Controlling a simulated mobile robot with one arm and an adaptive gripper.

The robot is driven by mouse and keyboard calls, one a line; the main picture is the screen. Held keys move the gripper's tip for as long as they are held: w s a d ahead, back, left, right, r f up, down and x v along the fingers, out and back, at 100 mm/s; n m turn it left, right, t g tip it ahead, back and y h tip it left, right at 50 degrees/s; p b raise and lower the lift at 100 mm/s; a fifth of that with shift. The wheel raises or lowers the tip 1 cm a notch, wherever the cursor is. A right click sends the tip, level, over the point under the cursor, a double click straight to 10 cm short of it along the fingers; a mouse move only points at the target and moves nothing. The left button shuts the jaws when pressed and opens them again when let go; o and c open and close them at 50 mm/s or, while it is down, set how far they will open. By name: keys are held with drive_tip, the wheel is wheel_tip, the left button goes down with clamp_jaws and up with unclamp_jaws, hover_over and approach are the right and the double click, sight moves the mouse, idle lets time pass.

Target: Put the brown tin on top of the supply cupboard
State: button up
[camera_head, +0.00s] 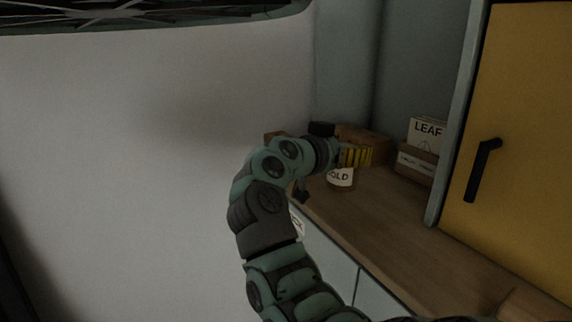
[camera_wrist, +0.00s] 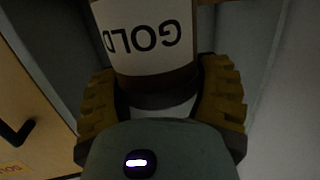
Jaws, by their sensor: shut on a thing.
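The brown tin (camera_wrist: 150,80) has a white label reading GOLD, upside down in the wrist view. My gripper (camera_wrist: 162,95) is shut on it, with a yellow ribbed finger on each side. In the head view, the tin (camera_head: 340,178) shows its label just below my gripper (camera_head: 357,156), over the far end of a wooden top (camera_head: 385,222). I cannot tell whether the tin touches that wood. A cupboard with a yellow door (camera_head: 530,110) and dark handle stands at the right; the frames do not show which unit is the supply cupboard.
A white box marked LEAF (camera_head: 427,131) sits on a brown box (camera_head: 415,166) beside the yellow door. Another brown box (camera_head: 372,139) is in the back corner behind my gripper. The middle of the wooden top is clear. A pale wall (camera_head: 130,150) fills the left.

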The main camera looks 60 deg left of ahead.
drive_tip(key=shift+w+a, duration=0.15)
drive_tip(key=shift+w, duration=0.1)
drive_tip(key=shift+f, duration=1.75)
drive_tip(key=shift+f, duration=0.2)
drive_tip(key=o, duration=1.3)
drive_tip(key=shift+a, duration=0.1)
drive_tip(key=shift+o, duration=0.2)
drive_tip(key=shift+r, duration=0.15)
drive_tip(key=shift+s, duration=0.25)
drive_tip(key=v, duration=1.1)
drive_tip(key=shift+s+b, duration=0.3)
drive_tip(key=shift+b, duration=0.05)
